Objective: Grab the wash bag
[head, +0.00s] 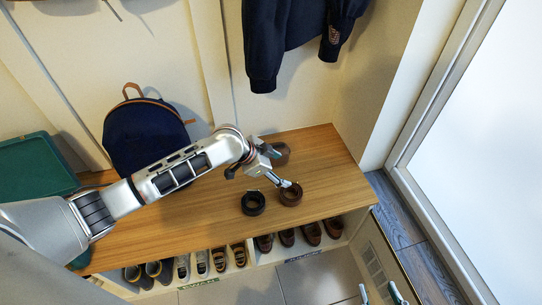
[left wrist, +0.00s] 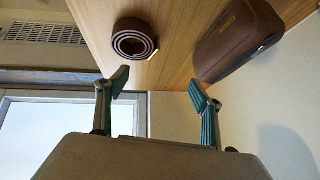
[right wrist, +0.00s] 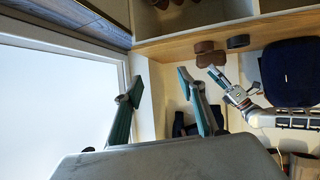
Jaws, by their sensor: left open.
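The wash bag is a brown rounded case (left wrist: 238,42) on the wooden bench, at the upper right of the left wrist view. In the head view it is the brown shape (head: 282,152) partly hidden behind my left gripper (head: 279,169). My left gripper is open and empty. In the left wrist view its fingertips (left wrist: 158,88) stand apart, with the wash bag beyond the right finger and outside the gap. My right gripper (head: 379,292) is low at the front right, away from the bag; the right wrist view shows its fingers (right wrist: 160,86) apart and empty.
A coiled brown belt (head: 290,194) and a coiled black belt (head: 253,203) lie on the bench (head: 190,222) near my left gripper. A navy backpack (head: 140,135) and green box (head: 35,168) are to the left. A dark jacket (head: 290,40) hangs above. Shoes (head: 202,262) fill cubbies below.

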